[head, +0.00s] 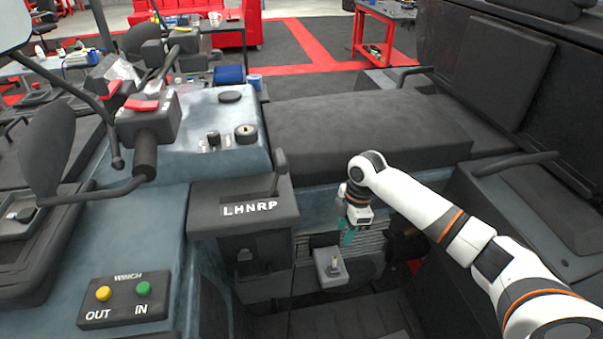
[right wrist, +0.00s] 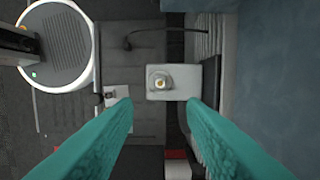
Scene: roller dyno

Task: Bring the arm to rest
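My right arm comes in from the right side of the head view. Its gripper (head: 347,237) points down over the footwell, in front of the seat. In the right wrist view the two teal fingers (right wrist: 160,112) stand wide apart with nothing between them. A small light grey plate with a metal toggle or knob (head: 334,267) lies just below the gripper, and it also shows beyond the fingertips in the right wrist view (right wrist: 162,82). From these frames I cannot tell the exact gap to it. My left gripper is not in view.
The LHNRP shifter box (head: 243,215) stands left of the gripper. The black seat (head: 365,130) is behind it. A winch panel (head: 125,300) with yellow and green buttons is at the lower left. Handlebar (head: 140,165) and mirror (head: 50,150) rise at the left.

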